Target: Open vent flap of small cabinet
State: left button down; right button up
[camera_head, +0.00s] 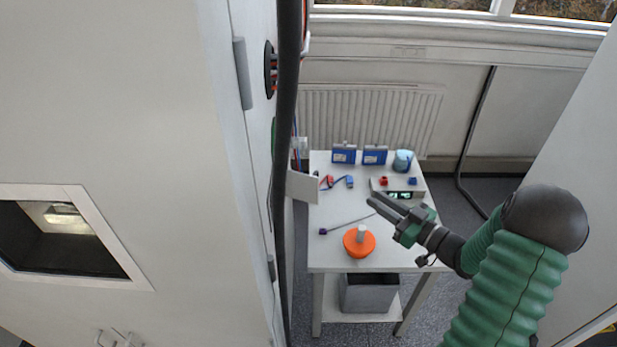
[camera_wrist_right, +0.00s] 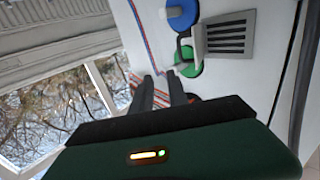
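The white cabinet (camera_head: 160,130) fills the left of the head view. A pale flap (camera_head: 303,187) sticks out from its right side, over the table's left edge. In the right wrist view a grey vent grille (camera_wrist_right: 230,36) with dark slots is uncovered, and the flap (camera_wrist_right: 198,40) stands out from its left edge. My right gripper (camera_head: 371,201) is over the table, right of the flap and apart from it. Its two dark fingers (camera_wrist_right: 160,76) are a little apart with nothing between them. My left gripper is not in view.
The white table (camera_head: 330,258) holds an orange disc (camera_head: 359,242), a purple-ended rod (camera_head: 323,231), blue boxes (camera_head: 344,153) and a small device with a display (camera_head: 400,195). A dark vertical pipe (camera_head: 286,130) runs along the cabinet. Blue (camera_wrist_right: 182,14) and green (camera_wrist_right: 190,66) round parts are beside the vent.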

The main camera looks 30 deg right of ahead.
jog(key=b+v, duration=0.4)
jog(key=v, duration=1.3)
jog(key=shift+b, duration=0.3)
jog(key=shift+w+d, duration=0.1)
jog(key=shift+w, duration=0.05)
